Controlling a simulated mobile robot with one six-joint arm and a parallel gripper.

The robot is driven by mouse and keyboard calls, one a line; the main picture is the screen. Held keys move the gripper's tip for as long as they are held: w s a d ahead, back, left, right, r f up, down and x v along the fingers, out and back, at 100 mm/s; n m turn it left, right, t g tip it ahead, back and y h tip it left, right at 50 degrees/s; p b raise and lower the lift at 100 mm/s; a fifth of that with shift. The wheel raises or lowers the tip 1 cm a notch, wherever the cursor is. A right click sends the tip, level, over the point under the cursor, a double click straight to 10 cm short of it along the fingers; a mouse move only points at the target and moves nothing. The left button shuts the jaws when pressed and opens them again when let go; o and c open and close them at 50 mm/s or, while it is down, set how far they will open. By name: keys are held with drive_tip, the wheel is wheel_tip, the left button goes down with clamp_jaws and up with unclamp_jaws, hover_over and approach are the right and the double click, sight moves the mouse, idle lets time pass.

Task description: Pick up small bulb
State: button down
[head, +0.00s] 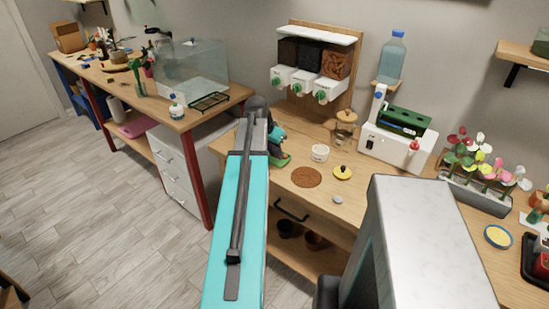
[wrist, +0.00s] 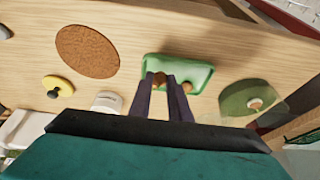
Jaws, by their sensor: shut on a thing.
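In the wrist view my gripper (wrist: 161,78) is shut on a small brown bulb (wrist: 160,80), held between its two dark fingertips. The fingertips are over a shallow green tray (wrist: 200,70) on the wooden bench. A second brown bulb (wrist: 187,88) is beside the right finger, at the tray. I cannot tell whether the held bulb touches the tray. In the head view the green tray (head: 281,160) shows only partly, behind my arm, and the bulbs cannot be made out.
A round brown mat (head: 306,177), a yellow lid (head: 343,172) with a dark knob and a white pot (head: 320,153) are on the bench near the tray. A glass jar (head: 345,133) stands behind them. In the wrist view a round green object (wrist: 247,98) is right of the tray.

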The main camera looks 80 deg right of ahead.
drive_tip(key=shift+r, duration=0.35)
drive_tip(key=shift+a+r, duration=0.15)
drive_tip(key=shift+a, duration=0.1)
drive_tip(key=a+b, duration=0.4)
drive_tip(key=a, duration=0.6)
drive_tip(key=shift+s+a+r+b, duration=0.3)
drive_tip(key=shift+a+b, duration=0.05)
drive_tip(key=shift+a, duration=0.05)
drive_tip(key=a+b, duration=0.1)
drive_tip(key=b, duration=0.2)
drive_tip(key=a+b, duration=0.2)
drive_tip(key=b, duration=0.1)
drive_tip(key=a+b, duration=0.1)
drive_tip(key=b, duration=0.3)
drive_tip(key=shift+s+a+r, duration=0.1)
drive_tip(key=shift+a+r, duration=0.15)
drive_tip(key=shift+r, duration=0.1)
drive_tip(key=shift+a+r, duration=0.1)
